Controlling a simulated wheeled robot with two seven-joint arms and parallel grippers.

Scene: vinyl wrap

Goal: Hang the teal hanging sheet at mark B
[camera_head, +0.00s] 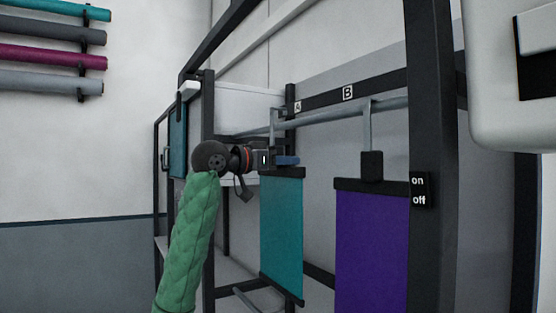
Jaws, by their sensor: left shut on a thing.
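The teal hanging sheet (281,230) hangs upright below a dark top bar. My left gripper (284,160) is shut on the clip at the top of this sheet. A grey hook (274,126) rises above the gripper to the rail (325,115), near mark A (297,107); I cannot tell whether it rests on the rail. Mark B (348,93) is to the right on the dark strip above the rail. A purple sheet (371,245) hangs from a hook (368,125) right of mark B. My right gripper is out of view.
A dark post (432,120) with an on/off switch (419,190) stands right of the purple sheet. A large white rounded body (505,70) fills the upper right. Another teal panel (178,135) is at the left of the frame. Several coloured rolls (50,55) are on the left wall.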

